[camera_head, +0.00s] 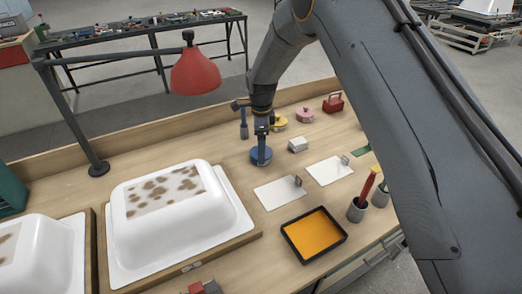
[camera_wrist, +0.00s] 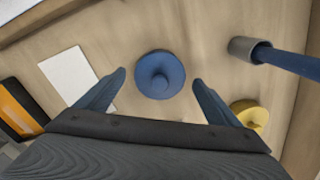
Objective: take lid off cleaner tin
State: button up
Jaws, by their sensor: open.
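A round blue tin (camera_head: 260,157) with a lid stands on the workbench below my gripper (camera_head: 262,142). In the wrist view, the blue lid (camera_wrist: 160,84) with a raised round knob shows from above, between my open fingers (camera_wrist: 159,76). The fingers look apart from the knob on both sides, and nothing is held. A yellow tin (camera_head: 280,124) and a pink tin (camera_head: 305,115) with a knob stand behind and to the right. No label shows which one is the cleaner tin. The tin's body under the blue lid is mostly hidden.
A blue-handled tool in a grey cup (camera_wrist: 243,48) stands close to the blue tin. A red lamp (camera_head: 196,71) overhangs the left.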

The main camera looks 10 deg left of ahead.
jog(key=shift+f, duration=0.1)
jog(key=shift+c, duration=0.5)
jog(key=c, duration=1)
